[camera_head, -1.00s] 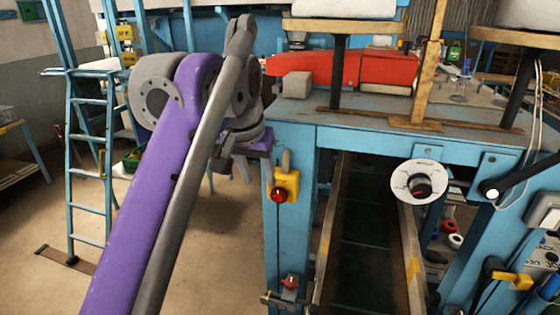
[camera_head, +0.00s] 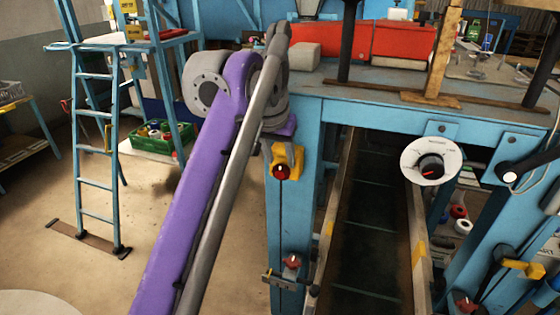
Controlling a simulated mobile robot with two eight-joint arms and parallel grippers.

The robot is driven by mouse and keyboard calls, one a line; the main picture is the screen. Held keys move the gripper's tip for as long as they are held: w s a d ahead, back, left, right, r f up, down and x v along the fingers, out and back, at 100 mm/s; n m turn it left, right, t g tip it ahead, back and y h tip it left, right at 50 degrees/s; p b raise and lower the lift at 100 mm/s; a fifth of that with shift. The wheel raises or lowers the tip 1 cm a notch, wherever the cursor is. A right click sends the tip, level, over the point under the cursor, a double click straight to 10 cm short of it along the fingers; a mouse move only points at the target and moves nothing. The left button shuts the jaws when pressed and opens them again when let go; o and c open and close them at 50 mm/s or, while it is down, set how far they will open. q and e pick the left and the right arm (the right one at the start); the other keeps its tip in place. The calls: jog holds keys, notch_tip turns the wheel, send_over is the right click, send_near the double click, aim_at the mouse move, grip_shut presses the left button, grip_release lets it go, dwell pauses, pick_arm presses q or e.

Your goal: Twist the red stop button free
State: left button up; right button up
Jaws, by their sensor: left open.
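The red stop button (camera_head: 282,172) sits low on a yellow box (camera_head: 297,160) fixed to the blue post of the machine. My left arm, purple and grey, reaches up from the bottom and bends just above and left of the box. My left gripper (camera_head: 267,146) is mostly hidden behind the arm. The part that shows is at the upper left of the yellow box, close to the button, and nothing is seen held in it. I cannot tell whether it touches the box. My right gripper is out of view.
A second red knob (camera_head: 291,262) is lower on the same post. A white round dial (camera_head: 431,162) hangs at the right beside the dark conveyor (camera_head: 370,230). A blue ladder (camera_head: 95,150) and a green crate (camera_head: 155,140) stand at the left. The floor between is clear.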

pick_arm(q)
jog(key=shift+w+f, duration=0.15)
jog(key=shift+f, duration=0.15)
grip_shut()
dwell(0.3)
